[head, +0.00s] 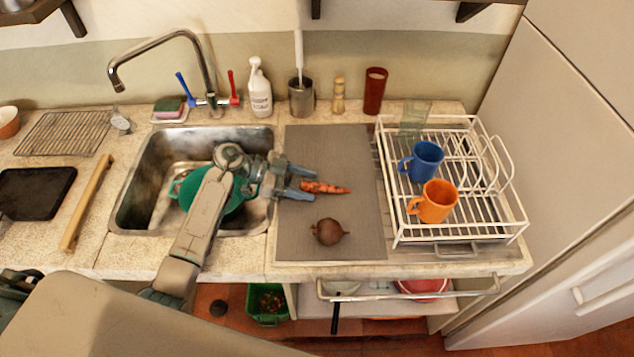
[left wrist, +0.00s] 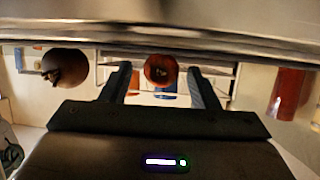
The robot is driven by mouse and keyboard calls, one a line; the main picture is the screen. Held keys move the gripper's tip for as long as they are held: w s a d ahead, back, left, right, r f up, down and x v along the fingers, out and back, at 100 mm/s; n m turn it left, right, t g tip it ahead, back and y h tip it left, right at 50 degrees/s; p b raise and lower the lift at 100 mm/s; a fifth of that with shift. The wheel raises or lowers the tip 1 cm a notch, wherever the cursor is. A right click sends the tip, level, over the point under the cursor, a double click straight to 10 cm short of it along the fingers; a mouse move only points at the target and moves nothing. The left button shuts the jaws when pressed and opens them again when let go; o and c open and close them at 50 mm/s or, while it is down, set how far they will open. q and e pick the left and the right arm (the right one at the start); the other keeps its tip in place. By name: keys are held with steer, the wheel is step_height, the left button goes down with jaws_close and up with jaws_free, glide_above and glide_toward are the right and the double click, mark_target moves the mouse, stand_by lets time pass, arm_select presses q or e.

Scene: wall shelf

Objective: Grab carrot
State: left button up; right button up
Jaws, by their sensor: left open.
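The orange carrot (head: 328,188) lies on the grey mat (head: 330,145) on the counter, pointing left to right. My left gripper (head: 312,183) reaches in from the left over the sink edge. Its two blue-grey fingers are open, and the carrot's left end is at the gap between the fingertips. In the left wrist view the carrot (left wrist: 160,70) shows end-on between the open fingers (left wrist: 160,85), apart from both. Whether the fingertips overlap its length is hard to tell. My right gripper is not in view.
A brown onion (head: 328,232) lies on the mat in front of the carrot. A white dish rack (head: 510,205) with a blue mug (head: 427,160) and an orange mug (head: 438,203) stands to the right. The sink (head: 150,180) holds a green bowl (head: 235,200), partly hidden by my arm.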

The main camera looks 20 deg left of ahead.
arm_select(q)
steer(key=shift+w+d+f, duration=0.1)
steer(key=shift+d, duration=0.4)
steer(key=shift+d+f, duration=0.15)
steer(key=shift+f, duration=0.05)
steer(key=shift+c, duration=1)
steer(key=c, duration=0.8)
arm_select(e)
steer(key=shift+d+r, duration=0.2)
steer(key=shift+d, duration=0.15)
arm_select(q)
steer(key=shift+c, duration=0.2)
